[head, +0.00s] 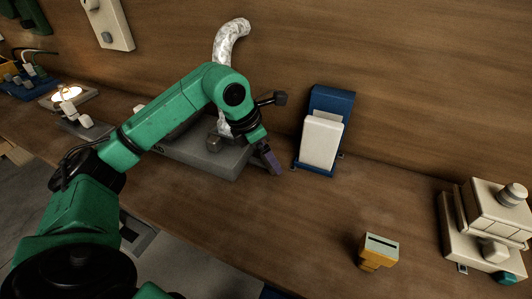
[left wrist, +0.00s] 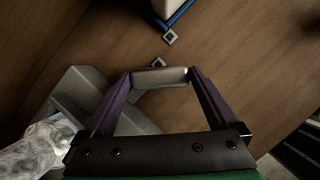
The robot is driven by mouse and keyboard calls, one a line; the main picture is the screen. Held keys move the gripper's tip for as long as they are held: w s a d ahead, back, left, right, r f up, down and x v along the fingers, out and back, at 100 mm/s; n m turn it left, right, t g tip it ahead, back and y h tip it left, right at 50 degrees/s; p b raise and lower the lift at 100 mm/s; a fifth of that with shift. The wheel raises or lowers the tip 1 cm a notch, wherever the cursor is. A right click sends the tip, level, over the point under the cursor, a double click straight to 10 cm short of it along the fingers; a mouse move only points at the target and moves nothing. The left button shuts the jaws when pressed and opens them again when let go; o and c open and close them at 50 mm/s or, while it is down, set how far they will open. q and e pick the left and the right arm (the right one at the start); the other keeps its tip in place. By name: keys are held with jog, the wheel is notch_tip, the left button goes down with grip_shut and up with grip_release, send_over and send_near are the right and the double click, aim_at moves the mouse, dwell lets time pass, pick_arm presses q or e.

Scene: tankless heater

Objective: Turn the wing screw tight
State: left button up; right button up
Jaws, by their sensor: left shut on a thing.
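My left gripper (head: 270,161) reaches down at the front right corner of a grey box-shaped unit (head: 226,166), with its purple fingers pointing to the wood. In the left wrist view, the left gripper (left wrist: 160,78) has its two purple fingers closed on the ends of a short, smooth grey metal piece (left wrist: 160,76). This piece seems to be the wing screw, but its wings and thread are not clear. The head view hides it behind the fingers. The grey unit (left wrist: 88,93) also shows beside the left finger. My right gripper is in neither view.
A silver foil duct (head: 232,45) rises behind my arm. A white-and-blue holder (head: 323,140) stands right of the gripper. A yellow block (head: 377,252) and a cream device (head: 490,225) are farther right. Bare wood (head: 300,215) lies between them. A lit lamp (head: 72,93) is at left.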

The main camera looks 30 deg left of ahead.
pick_arm(q)
jog(key=n, duration=0.1)
jog(key=n+t+y, duration=0.1)
jog(key=n, duration=0.1)
jog(key=shift+w+d+r+n, duration=0.15)
jog(key=shift+w+d+n, duration=0.05)
jog(key=shift+n, duration=0.1)
jog(key=shift+w+d+n+y+p, duration=0.15)
jog(key=shift+n+y, duration=0.15)
jog(key=shift+n, duration=0.3)
jog(key=shift+a+n+y+p, duration=0.15)
jog(key=shift+n+y, duration=0.15)
jog(key=shift+n, duration=0.3)
jog(key=shift+d, duration=0.1)
jog(key=o, duration=1)
jog(key=v, duration=1.4)
jog(key=shift+r, duration=0.15)
